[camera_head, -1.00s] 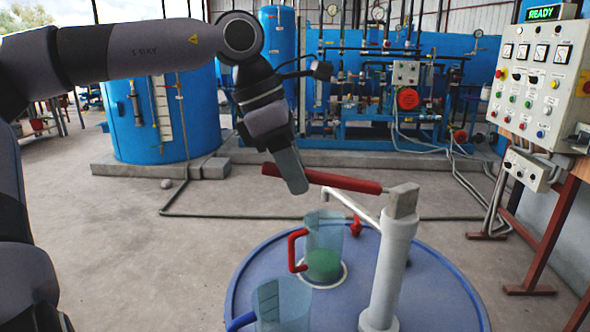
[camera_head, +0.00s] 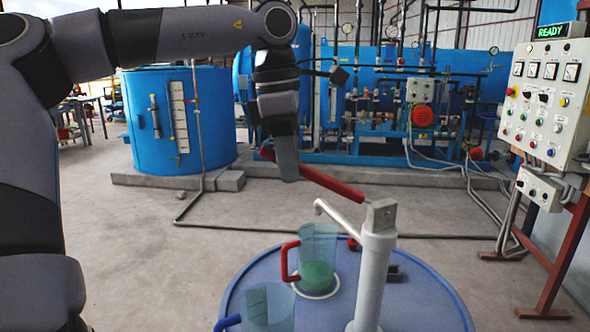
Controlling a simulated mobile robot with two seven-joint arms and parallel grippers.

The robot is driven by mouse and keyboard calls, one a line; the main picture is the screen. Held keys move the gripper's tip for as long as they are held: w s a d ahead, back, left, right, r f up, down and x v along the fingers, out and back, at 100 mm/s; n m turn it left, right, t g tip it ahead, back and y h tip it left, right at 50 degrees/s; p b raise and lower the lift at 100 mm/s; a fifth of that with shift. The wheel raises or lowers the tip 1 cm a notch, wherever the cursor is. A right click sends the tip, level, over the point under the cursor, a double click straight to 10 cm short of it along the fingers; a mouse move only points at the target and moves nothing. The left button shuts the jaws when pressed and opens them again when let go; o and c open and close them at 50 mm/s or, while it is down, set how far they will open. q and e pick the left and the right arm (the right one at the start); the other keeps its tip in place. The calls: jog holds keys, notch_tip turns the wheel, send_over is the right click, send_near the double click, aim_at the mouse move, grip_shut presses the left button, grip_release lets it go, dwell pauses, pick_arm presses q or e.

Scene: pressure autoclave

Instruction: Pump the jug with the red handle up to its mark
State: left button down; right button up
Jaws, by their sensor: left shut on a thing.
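The jug with the red handle (camera_head: 318,248) stands upright on the blue drum top (camera_head: 420,305), on a white ring. Green liquid (camera_head: 317,274) fills its lower part; I cannot make out its mark. The white pump (camera_head: 372,275) stands to its right, its spout (camera_head: 337,217) reaching over the jug. The pump's red lever (camera_head: 335,185) slopes up to the left. My left gripper (camera_head: 287,170) is shut on the lever near its far left end, hiding part of it. My right gripper is not in view.
A jug with a blue handle (camera_head: 268,308) stands at the drum's front left, partly cut off. A control panel (camera_head: 545,95) reading READY is at the right. Blue tanks (camera_head: 180,118) and pipework stand behind. The concrete floor at left is clear.

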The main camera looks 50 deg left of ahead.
pick_arm(q)
jog(key=shift+r, duration=0.15)
jog(key=c, duration=1)
grip_release()
jog(key=shift+o, duration=0.2)
jog(key=shift+s+a+r, duration=0.15)
jog(key=shift+r, duration=1.65)
jog(key=shift+s+a+r, duration=0.1)
jog(key=shift+r, duration=1.65)
